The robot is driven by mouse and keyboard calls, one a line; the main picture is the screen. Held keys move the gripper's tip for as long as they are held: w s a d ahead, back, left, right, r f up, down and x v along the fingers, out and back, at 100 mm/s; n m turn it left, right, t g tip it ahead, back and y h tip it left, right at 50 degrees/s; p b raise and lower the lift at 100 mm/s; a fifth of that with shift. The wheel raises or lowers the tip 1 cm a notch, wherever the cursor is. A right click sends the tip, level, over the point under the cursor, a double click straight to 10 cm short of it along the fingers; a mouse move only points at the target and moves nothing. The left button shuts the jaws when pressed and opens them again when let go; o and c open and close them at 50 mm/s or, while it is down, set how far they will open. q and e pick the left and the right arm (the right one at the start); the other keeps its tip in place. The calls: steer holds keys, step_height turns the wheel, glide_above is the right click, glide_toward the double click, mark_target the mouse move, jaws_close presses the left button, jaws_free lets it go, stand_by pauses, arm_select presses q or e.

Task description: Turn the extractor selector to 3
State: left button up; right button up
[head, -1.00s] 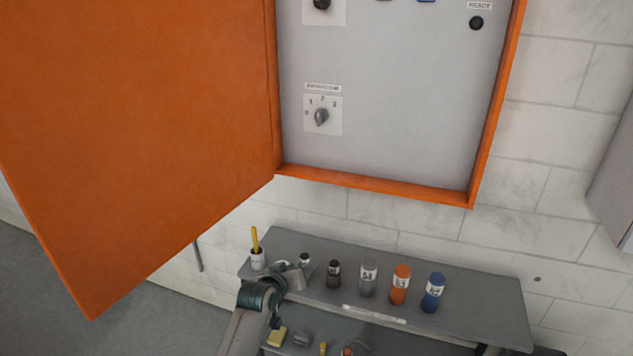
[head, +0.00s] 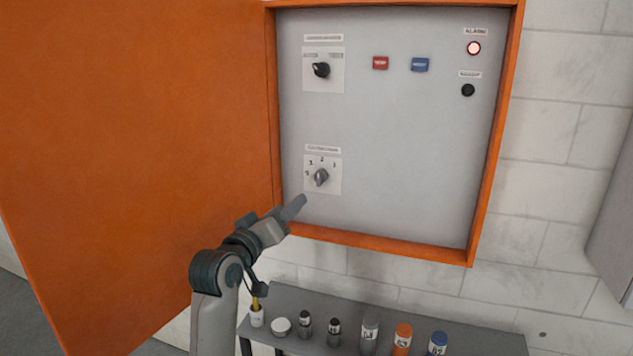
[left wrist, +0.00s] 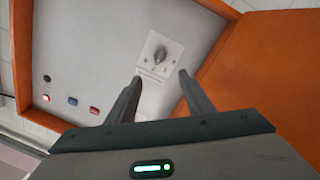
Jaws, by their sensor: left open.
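The extractor selector (head: 321,177) is a grey knob on a white square plate with small numbers around it, low on the left of the grey panel. Its grip ridge looks tilted to the upper right; I cannot tell exactly which number it points at. My left gripper (head: 297,206) is just below and left of the selector, apart from it. In the left wrist view the selector (left wrist: 160,54) lies just beyond the gap between the fingertips, and my left gripper (left wrist: 160,76) is open and empty. My right gripper is not in view.
The open orange door (head: 140,150) stands left of my arm. The cabinet's orange bottom rim (head: 380,241) runs below the selector. Above are another black selector (head: 321,70), red (head: 380,63) and blue (head: 420,65) buttons and a lit red alarm lamp (head: 474,48). Bottles stand on the shelf (head: 480,335) below.

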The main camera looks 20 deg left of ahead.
mark_target(318, 180)
arm_select(q)
steer(key=w+p, duration=0.2)
steer(key=w, duration=0.3)
steer(key=w+d+p, duration=0.1)
steer(key=w+p, duration=0.1)
steer(key=w, duration=0.3)
steer(key=w+p, duration=0.2)
steer(key=w, duration=0.4)
steer(key=shift+d+r, duration=0.1)
steer(key=shift+d, duration=0.3)
steer(key=shift+w+p, duration=0.35)
steer(key=shift+w, duration=0.3)
steer(key=shift+c, duration=0.2)
steer(key=c, duration=1)
